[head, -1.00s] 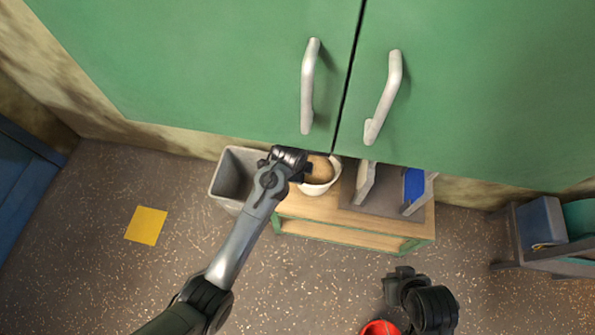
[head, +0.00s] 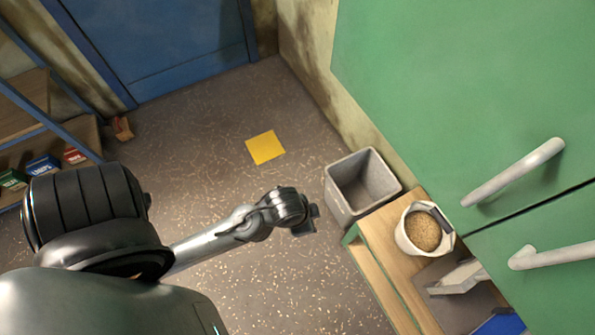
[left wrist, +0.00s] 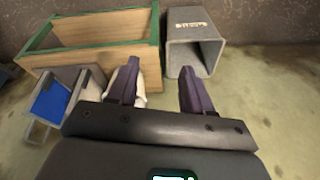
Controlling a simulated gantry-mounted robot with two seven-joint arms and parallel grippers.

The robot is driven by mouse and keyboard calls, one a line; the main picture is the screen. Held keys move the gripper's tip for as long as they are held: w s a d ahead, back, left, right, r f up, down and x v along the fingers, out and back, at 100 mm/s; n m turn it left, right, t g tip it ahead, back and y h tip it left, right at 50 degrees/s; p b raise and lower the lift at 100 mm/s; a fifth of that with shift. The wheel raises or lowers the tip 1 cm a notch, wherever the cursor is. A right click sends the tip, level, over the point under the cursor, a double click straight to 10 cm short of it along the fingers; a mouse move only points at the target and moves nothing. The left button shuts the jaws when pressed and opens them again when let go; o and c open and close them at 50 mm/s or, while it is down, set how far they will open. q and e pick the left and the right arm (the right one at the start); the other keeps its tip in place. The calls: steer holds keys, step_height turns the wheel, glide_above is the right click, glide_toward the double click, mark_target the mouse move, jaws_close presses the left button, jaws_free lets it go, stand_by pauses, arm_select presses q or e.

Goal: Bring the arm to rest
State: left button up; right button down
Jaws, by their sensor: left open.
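My left gripper (head: 307,221) hangs over the speckled floor in the head view, left of the wooden bench, with its arm reaching in from the lower left. In the left wrist view its two dark fingers (left wrist: 160,78) stand wide apart with nothing between them, so it is open and empty. In the left wrist view the bucket is mostly hidden behind one finger. My right gripper is out of view.
A grey bin (head: 335,196) stands on the floor beside the bench (head: 378,240). A grey holder (head: 440,270) with a blue part (head: 500,325) sits on the bench. Green cabinet doors (head: 430,100) with white handles overhang it. A yellow floor square (head: 265,147) and open floor lie farther left.

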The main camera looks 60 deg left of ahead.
arm_select(q)
steer(key=s, duration=0.1)
steer(key=s+a+r+n, duration=0.1)
steer(key=s+r+n, duration=0.1)
steer(key=shift+s+a+r, duration=0.15)
steer(key=shift+a+r, duration=0.1)
steer(key=shift+a, duration=0.05)
step_height(320, 180, up, 42)
steer(key=p, duration=4.1)
steer(key=shift+f+p, duration=0.15)
steer(key=shift+p, duration=0.2)
